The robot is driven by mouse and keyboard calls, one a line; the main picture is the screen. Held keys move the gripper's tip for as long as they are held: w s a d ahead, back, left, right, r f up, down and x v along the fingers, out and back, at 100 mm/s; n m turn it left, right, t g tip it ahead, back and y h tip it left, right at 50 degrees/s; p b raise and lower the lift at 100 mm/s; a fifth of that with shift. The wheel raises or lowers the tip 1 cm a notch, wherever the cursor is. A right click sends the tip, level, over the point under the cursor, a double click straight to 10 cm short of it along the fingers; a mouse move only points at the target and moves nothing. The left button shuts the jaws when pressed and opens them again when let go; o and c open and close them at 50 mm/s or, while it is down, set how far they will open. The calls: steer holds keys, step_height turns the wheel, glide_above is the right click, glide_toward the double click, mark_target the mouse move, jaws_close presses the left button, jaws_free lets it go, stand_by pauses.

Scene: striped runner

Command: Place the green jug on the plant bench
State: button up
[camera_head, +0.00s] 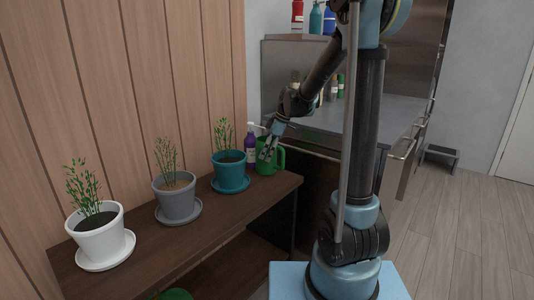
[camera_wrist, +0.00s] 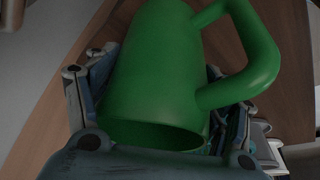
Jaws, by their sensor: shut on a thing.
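The green jug (camera_head: 266,163) is at the far right end of the dark brown plant bench (camera_head: 215,222), beside a purple bottle. I cannot tell whether its base touches the bench top or hangs just above it. My gripper (camera_head: 269,147) reaches down to the jug from above and right. In the wrist view the jug (camera_wrist: 155,75) lies between my gripper's fingers (camera_wrist: 160,100), which are shut on its body. Its mouth faces the wrist and its handle (camera_wrist: 255,60) points up and right. Brown wood of the bench (camera_wrist: 62,88) shows behind it.
A teal pot (camera_head: 230,178), a grey pot (camera_head: 176,203) and a white pot (camera_head: 100,241) with plants line the bench. The purple bottle (camera_head: 250,148) stands close to the jug. A metal counter (camera_head: 325,120) is behind. Bare bench top runs along the front of the pots.

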steer(key=o, duration=1.6)
steer(key=shift+o, duration=0.2)
steer(key=v, duration=1.1)
steer(key=s+d+f+m+t+h, duration=0.1)
steer(key=s+d+f+m, duration=0.1)
steer(key=s+d+m, duration=0.45)
steer(key=s+d+f+m+h, duration=0.1)
steer(key=s+d, duration=0.2)
steer(key=s, duration=0.7)
steer(key=s+d+f+m+h, duration=0.1)
steer(key=s+d+f+m, duration=0.3)
steer(key=s+f, duration=0.2)
steer(key=s+d+f+m+h, duration=0.1)
steer(key=s+d+f+m, duration=0.2)
steer(key=s, duration=0.6)
step_height(320, 180, down, 4)
steer(key=shift+d+r+m+t+h, duration=0.2)
steer(key=shift+d+m+t+h, duration=0.15)
steer(key=shift+m, duration=0.9)
